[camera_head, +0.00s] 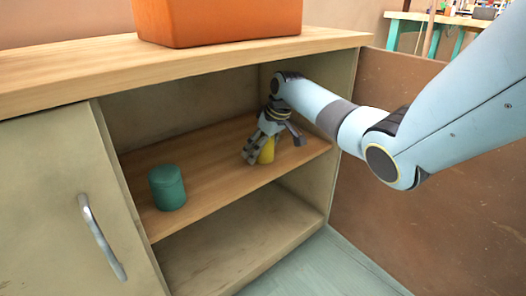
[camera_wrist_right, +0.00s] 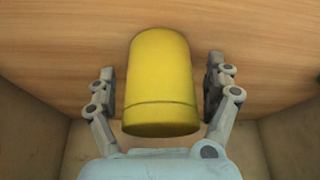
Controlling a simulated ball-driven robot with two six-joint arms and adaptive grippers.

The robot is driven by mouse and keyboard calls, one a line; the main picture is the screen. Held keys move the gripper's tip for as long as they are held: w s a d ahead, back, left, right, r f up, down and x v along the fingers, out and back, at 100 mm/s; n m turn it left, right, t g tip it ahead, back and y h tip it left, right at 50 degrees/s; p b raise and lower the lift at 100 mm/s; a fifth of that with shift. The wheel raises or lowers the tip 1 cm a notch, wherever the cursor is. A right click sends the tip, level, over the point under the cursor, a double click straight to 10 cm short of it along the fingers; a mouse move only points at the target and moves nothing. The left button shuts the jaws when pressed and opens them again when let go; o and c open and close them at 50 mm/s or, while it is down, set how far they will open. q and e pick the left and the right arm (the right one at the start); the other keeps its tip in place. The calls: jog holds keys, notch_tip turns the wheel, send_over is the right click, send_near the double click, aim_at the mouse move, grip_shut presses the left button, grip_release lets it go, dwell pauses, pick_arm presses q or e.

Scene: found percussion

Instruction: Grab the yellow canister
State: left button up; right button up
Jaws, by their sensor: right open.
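The yellow canister (camera_head: 266,152) stands on the cabinet's middle shelf, toward the right side, partly hidden behind my right gripper (camera_head: 272,150). In the right wrist view the canister (camera_wrist_right: 161,85) sits between the two open fingers of my right gripper (camera_wrist_right: 161,88). A gap shows on each side, so neither finger appears to touch it. My left gripper is not in view.
A teal canister (camera_head: 168,188) stands on the same wooden shelf (camera_head: 225,170) at the left. A closed door with a metal handle (camera_head: 102,238) covers the left side. An orange box (camera_head: 218,22) rests on the cabinet top. An open brown door (camera_head: 400,230) stands at the right.

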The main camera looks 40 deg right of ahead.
jog(key=shift+c, duration=0.2)
jog(key=c, duration=1.3)
jog(key=shift+o, duration=0.2)
jog(key=shift+r, duration=0.1)
